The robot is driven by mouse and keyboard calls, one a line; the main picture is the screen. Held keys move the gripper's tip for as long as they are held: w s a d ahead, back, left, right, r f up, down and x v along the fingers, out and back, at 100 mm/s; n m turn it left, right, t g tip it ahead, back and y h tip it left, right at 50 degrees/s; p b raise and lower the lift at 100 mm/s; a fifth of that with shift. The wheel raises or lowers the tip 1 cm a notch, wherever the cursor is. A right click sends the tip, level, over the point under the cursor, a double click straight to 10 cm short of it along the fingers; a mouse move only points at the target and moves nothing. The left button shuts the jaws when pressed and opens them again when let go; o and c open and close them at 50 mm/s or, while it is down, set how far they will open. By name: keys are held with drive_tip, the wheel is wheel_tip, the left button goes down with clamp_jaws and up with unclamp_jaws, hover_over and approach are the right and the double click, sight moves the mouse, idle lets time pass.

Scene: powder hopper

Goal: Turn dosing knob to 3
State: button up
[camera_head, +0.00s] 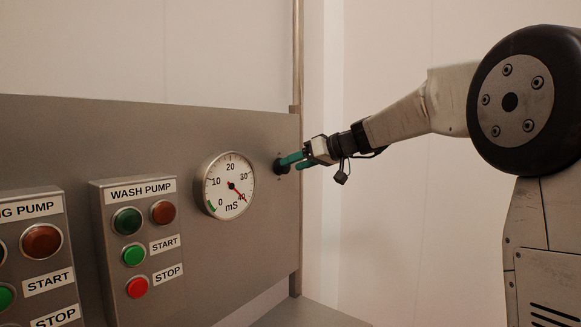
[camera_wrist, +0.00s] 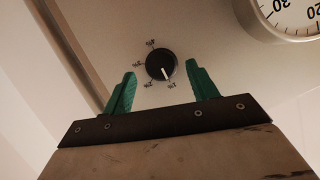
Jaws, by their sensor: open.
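The dosing knob (camera_wrist: 160,62) is a round black knob with a white pointer line, on the grey panel. Small marks ring its left and lower side in the wrist view. The pointer aims down and slightly right, toward the mark that looks like 1. The mark at its left seems to be 3, but the print is small. My gripper (camera_wrist: 161,72) is open, its green fingers on either side of the knob in that view. In the head view my gripper (camera_head: 287,163) is at the knob (camera_head: 280,167), partly hiding it. I cannot tell whether the fingers touch it.
A round mS gauge (camera_head: 229,185) is left of the knob, its red needle near 40. Further left is the WASH PUMP box (camera_head: 139,240) with lamps and START and STOP buttons. Another pump box (camera_head: 37,265) is at the far left.

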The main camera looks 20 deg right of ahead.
sight(279, 170)
drive_tip(key=shift+x, duration=1.3)
drive_tip(key=c, duration=1)
